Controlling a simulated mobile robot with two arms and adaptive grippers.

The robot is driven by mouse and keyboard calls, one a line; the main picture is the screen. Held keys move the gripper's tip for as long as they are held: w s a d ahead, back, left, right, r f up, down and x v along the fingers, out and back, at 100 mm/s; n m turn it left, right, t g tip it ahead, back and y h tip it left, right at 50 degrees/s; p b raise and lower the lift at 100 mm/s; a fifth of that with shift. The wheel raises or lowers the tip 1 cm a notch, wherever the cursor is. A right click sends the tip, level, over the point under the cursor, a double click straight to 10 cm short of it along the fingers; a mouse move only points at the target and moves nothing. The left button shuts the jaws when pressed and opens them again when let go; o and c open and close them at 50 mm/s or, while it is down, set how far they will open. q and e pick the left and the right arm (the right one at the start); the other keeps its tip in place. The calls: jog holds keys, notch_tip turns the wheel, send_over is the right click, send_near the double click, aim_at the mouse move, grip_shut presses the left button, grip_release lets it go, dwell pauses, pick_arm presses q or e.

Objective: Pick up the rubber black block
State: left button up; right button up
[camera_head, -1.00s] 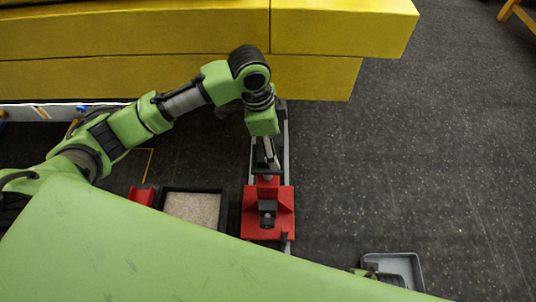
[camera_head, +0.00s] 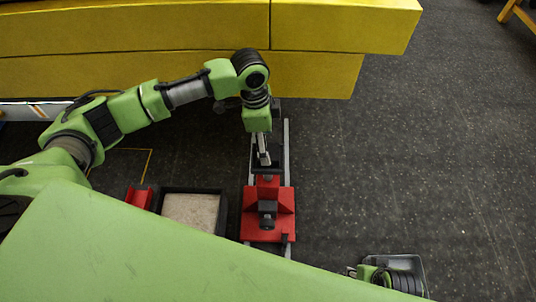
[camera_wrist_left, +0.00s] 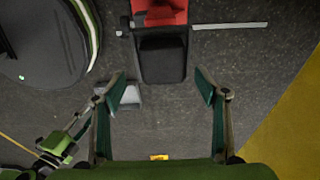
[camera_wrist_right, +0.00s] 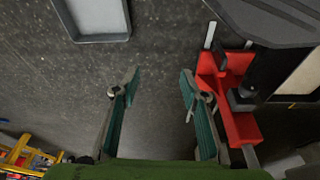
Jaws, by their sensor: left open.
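A dark block-like piece (camera_wrist_left: 162,58) sits against the red fixture (camera_wrist_left: 162,12) in the left wrist view; I cannot tell whether it is the rubber block. In the head view the red fixture (camera_head: 283,222) carries a small black part (camera_head: 267,208) on top. My left gripper (camera_head: 263,157) points down just behind the fixture, near the rails. Its fingers are open and empty in the left wrist view (camera_wrist_left: 162,88), with the dark piece ahead, between them. My right gripper (camera_wrist_right: 158,84) is open and empty in the right wrist view, left of the red fixture (camera_wrist_right: 228,75).
A sand-coloured tray with a black rim (camera_head: 224,212) and a red part (camera_head: 139,196) lie left of the fixture. A grey tray (camera_wrist_right: 70,22) shows in the right wrist view. A yellow block (camera_head: 330,78) bounds the back.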

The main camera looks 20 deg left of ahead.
pick_arm(q)
jog(key=shift+w+d+f+b, duration=0.15)
jog(key=shift+f+b, duration=0.25)
jog(key=shift+f, duration=0.85)
jog(key=shift+w+a+f+b, duration=0.1)
jog(key=shift+f+b, duration=0.3)
jog(key=shift+f, duration=0.85)
pick_arm(e)
notch_tip(320, 180, up, 6)
jog(key=shift+s, duration=0.15)
jog(key=shift+d, duration=0.1)
pick_arm(q)
jog(key=shift+d, duration=0.1)
jog(key=c, duration=1.3)
